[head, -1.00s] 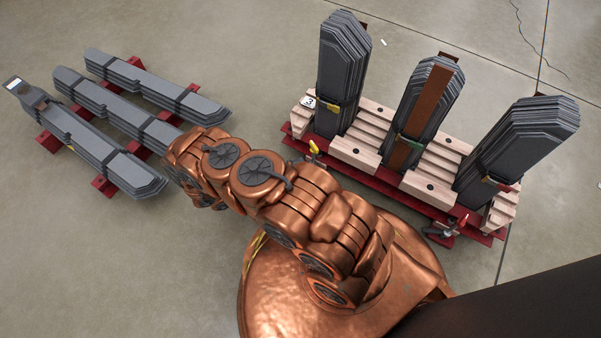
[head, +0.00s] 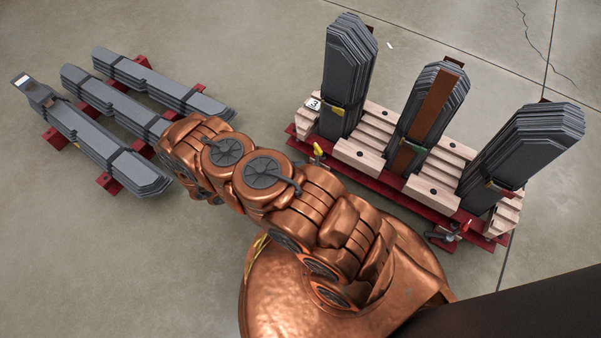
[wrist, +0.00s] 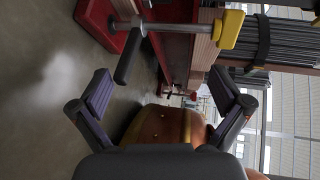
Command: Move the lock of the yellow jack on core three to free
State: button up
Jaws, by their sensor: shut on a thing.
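The yellow jack (head: 319,150) stands upright at the left end of the dark red rack base, by the wooden block with the "3" label (head: 313,104). In the wrist view its yellow end (wrist: 228,28) is at the upper right, on a pale metal shaft. A black lever (wrist: 131,54) on this jack lies between the finger lines, nearer the left finger. In the head view my arm hides the gripper.
Three grey cores stand tilted in the wooden rack (head: 357,155). A second jack with a red end (head: 461,224) is at its right end. Several grey plate stacks (head: 103,150) lie on red supports at the left. The floor (head: 245,50) between is bare.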

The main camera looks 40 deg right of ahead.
jog(key=shift+w+a+r, duration=0.45)
jog(key=shift+a+r, duration=0.2)
jog(key=shift+r, duration=0.15)
jog(key=shift+c, duration=0.8)
jog(key=shift+a+f, duration=0.15)
jog(key=shift+a, duration=0.1)
jog(key=c, duration=0.5)
jog(key=shift+w+a+f+b, duration=0.15)
jog(key=shift+a+b, duration=0.35)
jog(key=shift+a, duration=0.6)
jog(key=shift+w+a+f+b, duration=0.2)
jog(key=shift+a+b, duration=0.3)
jog(key=shift+a, duration=0.65)
jog(key=shift+w+a+f+b, duration=0.15)
jog(key=shift+a+b, duration=0.35)
jog(key=shift+a, duration=0.6)
jog(key=shift+w+r, duration=0.15)
